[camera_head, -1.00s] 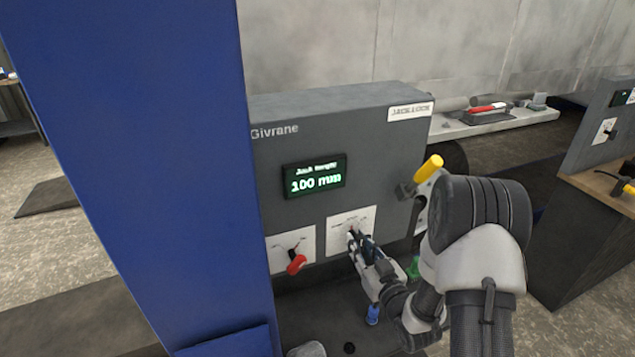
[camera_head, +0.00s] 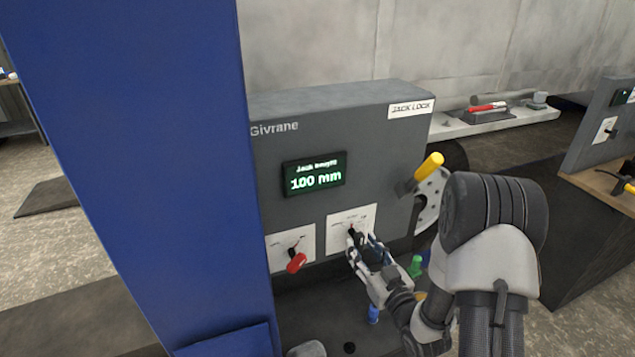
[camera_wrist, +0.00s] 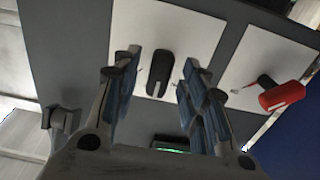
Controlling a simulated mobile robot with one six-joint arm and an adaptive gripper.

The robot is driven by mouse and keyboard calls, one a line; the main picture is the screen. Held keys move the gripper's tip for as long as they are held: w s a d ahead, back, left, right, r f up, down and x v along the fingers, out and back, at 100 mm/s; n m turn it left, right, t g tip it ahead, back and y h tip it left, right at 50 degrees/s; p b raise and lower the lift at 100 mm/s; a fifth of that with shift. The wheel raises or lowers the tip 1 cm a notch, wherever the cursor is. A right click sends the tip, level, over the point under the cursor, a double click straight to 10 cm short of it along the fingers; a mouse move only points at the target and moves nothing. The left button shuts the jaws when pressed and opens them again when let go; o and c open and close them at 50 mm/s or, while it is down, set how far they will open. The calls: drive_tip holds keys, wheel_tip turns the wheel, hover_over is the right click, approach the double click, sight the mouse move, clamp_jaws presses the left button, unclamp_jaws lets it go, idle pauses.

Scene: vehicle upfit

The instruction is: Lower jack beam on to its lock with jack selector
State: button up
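The jack selector (camera_wrist: 158,72) is a black knob with a white mark on a white plate. In the wrist view it sits between my gripper's two blue-padded fingers (camera_wrist: 157,88), with a gap on each side. In the head view the selector (camera_head: 352,231) is on the right plate of the grey Givrane panel, and my gripper (camera_head: 366,250) is just below and in front of it. The fingers are apart and empty. The display (camera_head: 315,174) reads jack height 100 mm. The jack beam itself cannot be made out.
A red-handled switch (camera_head: 296,261) is on the plate left of the selector; it also shows in the wrist view (camera_wrist: 282,95). A yellow-handled lever (camera_head: 428,167) projects at the panel's right side, beneath a JACK LOCK label (camera_head: 411,108). A blue post (camera_head: 140,170) stands at the left.

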drive_tip(key=b+v, duration=0.1)
drive_tip(key=v, duration=0.3)
drive_tip(key=shift+s+d, duration=0.1)
drive_tip(key=shift+s, duration=0.15)
drive_tip(key=shift+w+r, duration=0.25)
drive_tip(key=s+d+r+m+g+h, duration=0.1)
drive_tip(key=s+d+r+g+h, duration=0.2)
drive_tip(key=s+r+g+h, duration=0.45)
drive_tip(key=s+a+r+m+g+y, duration=0.1)
drive_tip(key=s+a+r+g, duration=0.1)
drive_tip(key=s, duration=0.9)
drive_tip(key=s+a+r+m+g+y+b, duration=0.1)
drive_tip(key=s+a+r+g, duration=0.1)
drive_tip(key=s, duration=0.9)
drive_tip(key=shift+s+a+r+m+g, duration=0.3)
drive_tip(key=shift+a+m+g, duration=0.1)
drive_tip(key=shift+a+g, duration=0.15)
